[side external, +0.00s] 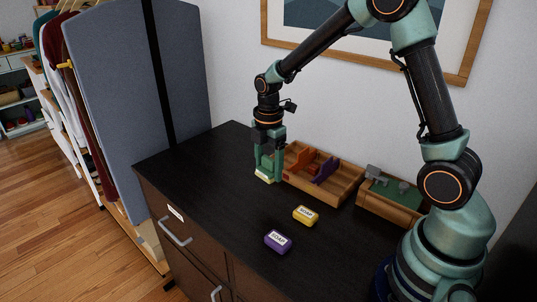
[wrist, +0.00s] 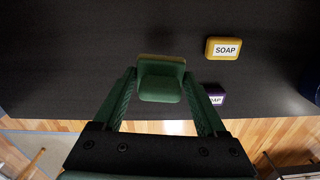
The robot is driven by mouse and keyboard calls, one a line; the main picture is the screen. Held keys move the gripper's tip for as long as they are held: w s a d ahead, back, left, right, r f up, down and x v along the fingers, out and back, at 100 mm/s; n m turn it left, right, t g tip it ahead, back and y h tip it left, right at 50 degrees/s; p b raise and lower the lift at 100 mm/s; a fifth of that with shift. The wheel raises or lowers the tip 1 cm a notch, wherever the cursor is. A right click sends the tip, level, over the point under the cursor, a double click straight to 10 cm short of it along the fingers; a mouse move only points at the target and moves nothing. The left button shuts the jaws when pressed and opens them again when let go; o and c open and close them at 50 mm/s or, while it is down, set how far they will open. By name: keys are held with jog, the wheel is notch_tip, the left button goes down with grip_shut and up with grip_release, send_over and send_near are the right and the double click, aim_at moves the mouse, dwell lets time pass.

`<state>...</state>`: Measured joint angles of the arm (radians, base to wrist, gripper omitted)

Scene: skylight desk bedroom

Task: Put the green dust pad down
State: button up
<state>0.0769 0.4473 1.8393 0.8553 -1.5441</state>
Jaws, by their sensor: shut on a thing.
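The green dust pad (wrist: 160,82) is a small block, green on its near face with a yellowish strip along its far edge. My gripper (wrist: 159,76) is shut on it, one finger on each side. In the side external view my gripper (side external: 267,168) points down low over the dark cabinet top (side external: 215,173), left of the wooden trays. The pad's pale lower part (side external: 265,178) shows between the fingertips there. I cannot tell whether it touches the surface.
A yellow soap (side external: 306,215) and a purple soap (side external: 278,241) lie to the right, towards the front edge. A wooden tray (side external: 336,192) with orange and purple things stands behind, beside a second wooden tray (side external: 385,207). The left part of the top is clear.

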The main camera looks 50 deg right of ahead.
jog(key=w+d+r+m, duration=0.5)
jog(key=d+r+m, duration=0.1)
jog(key=d+m, duration=0.25)
notch_tip(320, 180, up, 5)
jog(key=m, duration=0.8)
send_over(291, 163)
notch_tip(291, 163, down, 19)
jog(key=shift+w+r, duration=0.1)
jog(key=o, duration=1.1)
